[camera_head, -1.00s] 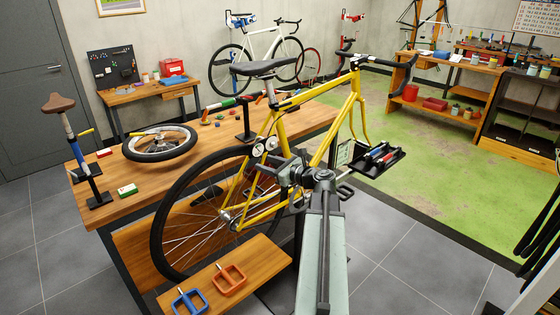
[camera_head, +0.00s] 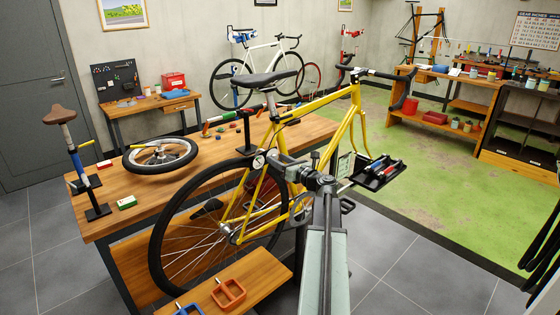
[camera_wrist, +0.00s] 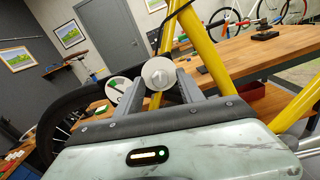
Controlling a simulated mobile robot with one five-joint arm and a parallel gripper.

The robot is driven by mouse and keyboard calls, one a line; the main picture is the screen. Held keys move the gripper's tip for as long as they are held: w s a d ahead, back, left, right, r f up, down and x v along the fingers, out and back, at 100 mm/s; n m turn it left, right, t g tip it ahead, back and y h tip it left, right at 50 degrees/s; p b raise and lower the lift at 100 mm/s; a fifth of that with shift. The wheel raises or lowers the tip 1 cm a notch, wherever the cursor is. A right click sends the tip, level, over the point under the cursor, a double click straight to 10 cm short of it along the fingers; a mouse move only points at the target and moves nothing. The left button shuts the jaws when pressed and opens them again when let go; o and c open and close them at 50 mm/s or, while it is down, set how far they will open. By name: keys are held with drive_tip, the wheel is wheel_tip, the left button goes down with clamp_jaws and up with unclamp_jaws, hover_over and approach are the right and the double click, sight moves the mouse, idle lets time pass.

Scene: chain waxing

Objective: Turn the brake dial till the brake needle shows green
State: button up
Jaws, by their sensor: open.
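The brake dial (camera_wrist: 158,74) is a pale round knob with a raised centre. In the wrist view it sits straight ahead, between the tips of my gripper (camera_wrist: 161,84). The jaws are apart; I cannot tell whether either finger touches the dial. The brake gauge (camera_wrist: 117,89) is a white round face with a green part, just left of the dial and partly behind a finger. Its needle is too small to read surely.
The yellow bicycle (camera_head: 310,104) stands by the wooden workbench (camera_head: 120,215). Its rear wheel and frame tubes are close to my gripper. A low wooden board (camera_head: 250,268) with an orange pedal-like frame (camera_head: 229,293) is below. A black tray (camera_head: 374,178) is to the right.

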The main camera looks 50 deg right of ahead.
clamp_jaws()
drive_tip(key=shift+d, duration=0.2)
drive_tip(key=shift+a, duration=0.15)
drive_tip(key=n, duration=0.4)
drive_tip(key=shift+f+n, duration=0.1)
drive_tip(key=shift+n, duration=0.3)
drive_tip(key=n, duration=0.3)
drive_tip(key=n+b, duration=0.1)
drive_tip(key=n, duration=0.2)
drive_tip(key=shift+n+t+y, duration=0.3)
drive_tip(key=n, duration=0.5)
drive_tip(key=shift+n, duration=0.4)
drive_tip(key=n, duration=0.4)
drive_tip(key=shift+n+y, duration=0.3)
drive_tip(key=shift+n, duration=0.1)
